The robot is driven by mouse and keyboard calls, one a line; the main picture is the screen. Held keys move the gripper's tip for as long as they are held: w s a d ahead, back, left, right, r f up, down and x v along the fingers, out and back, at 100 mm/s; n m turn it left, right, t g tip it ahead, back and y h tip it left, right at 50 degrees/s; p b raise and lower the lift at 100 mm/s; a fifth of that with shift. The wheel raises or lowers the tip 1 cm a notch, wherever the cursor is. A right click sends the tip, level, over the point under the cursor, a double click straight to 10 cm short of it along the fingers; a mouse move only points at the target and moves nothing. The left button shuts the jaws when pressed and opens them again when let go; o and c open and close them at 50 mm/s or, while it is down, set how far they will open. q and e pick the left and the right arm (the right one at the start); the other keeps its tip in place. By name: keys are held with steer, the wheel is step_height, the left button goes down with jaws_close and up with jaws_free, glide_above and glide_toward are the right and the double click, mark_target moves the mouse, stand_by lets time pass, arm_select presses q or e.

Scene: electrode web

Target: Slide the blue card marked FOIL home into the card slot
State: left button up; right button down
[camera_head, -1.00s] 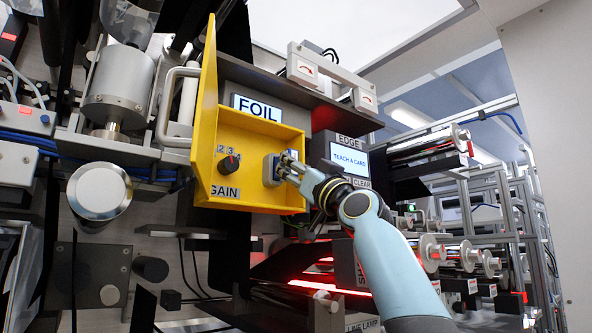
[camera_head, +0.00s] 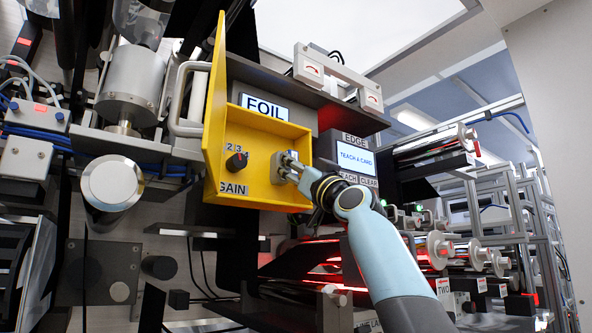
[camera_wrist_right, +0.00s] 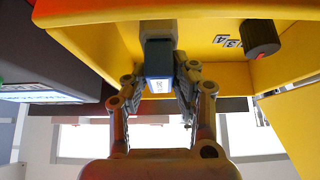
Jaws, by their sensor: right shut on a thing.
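The yellow box (camera_head: 222,187) stands with its yellow door open at its left. Inside it, at the right, is the grey card slot (camera_head: 277,166), which also shows in the right wrist view (camera_wrist_right: 158,48). My right gripper (camera_head: 291,168) reaches in from the right, at the slot. In the wrist view my right gripper (camera_wrist_right: 160,80) is shut on the blue card (camera_wrist_right: 160,84), whose pale outer end shows between the fingers. The card lines up with the slot; its inner end is hidden, so its depth is unclear. My left gripper is not in view.
A black GAIN knob (camera_head: 236,161) sits left of the slot inside the box. A FOIL sign (camera_head: 265,107) is above. A dark EDGE unit (camera_head: 329,148) with a screen reading TEACH A CARD (camera_head: 356,159) stands just right of the box. Rollers (camera_head: 438,250) lie lower right.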

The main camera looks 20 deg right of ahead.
steer(key=c, duration=1)
jaws_free()
steer(key=v, duration=1.2)
